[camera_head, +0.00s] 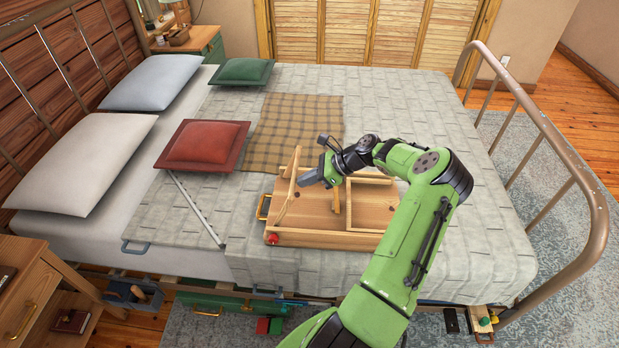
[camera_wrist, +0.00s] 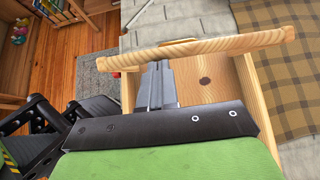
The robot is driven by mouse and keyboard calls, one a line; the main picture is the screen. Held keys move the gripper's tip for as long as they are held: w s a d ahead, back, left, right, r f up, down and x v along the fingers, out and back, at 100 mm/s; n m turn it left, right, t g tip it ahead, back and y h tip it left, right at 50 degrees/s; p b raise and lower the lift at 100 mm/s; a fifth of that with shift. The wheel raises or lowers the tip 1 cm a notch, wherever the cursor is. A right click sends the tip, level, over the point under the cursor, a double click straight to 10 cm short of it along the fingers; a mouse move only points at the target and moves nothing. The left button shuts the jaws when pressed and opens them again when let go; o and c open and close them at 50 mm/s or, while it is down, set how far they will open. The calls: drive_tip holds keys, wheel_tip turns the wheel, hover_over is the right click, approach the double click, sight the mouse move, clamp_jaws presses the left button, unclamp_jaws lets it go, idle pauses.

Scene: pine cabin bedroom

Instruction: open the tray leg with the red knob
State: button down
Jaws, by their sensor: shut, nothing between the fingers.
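The wooden tray (camera_head: 325,239) lies on the bed and also shows in the wrist view (camera_wrist: 130,92). A red knob (camera_head: 273,239) sits at its near left corner; a small bit of red (camera_wrist: 116,74) shows at the tray's side in the wrist view. A wooden leg frame (camera_head: 292,175) stands raised at the tray's left end; its bar (camera_wrist: 210,48) crosses the wrist view. My gripper (camera_head: 302,181) is shut and empty, just right of this frame and above the tray floor. Its fingertips (camera_wrist: 158,68) appear close to the bar; I cannot tell whether they touch.
A red pillow (camera_head: 205,144) and a plaid cloth (camera_head: 293,132) lie behind the tray. A grey strip (camera_head: 197,208) lies to the left. The metal footboard (camera_head: 560,150) bounds the bed at right.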

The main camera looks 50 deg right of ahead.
drive_tip(key=w+a+r+g+h+p, duration=0.2)
drive_tip(key=w+a+p, duration=0.3)
drive_tip(key=p, duration=0.3)
drive_tip(key=shift+w+r+g+h, duration=0.3)
drive_tip(key=shift+w+g, duration=0.25)
drive_tip(key=shift+g, duration=0.05)
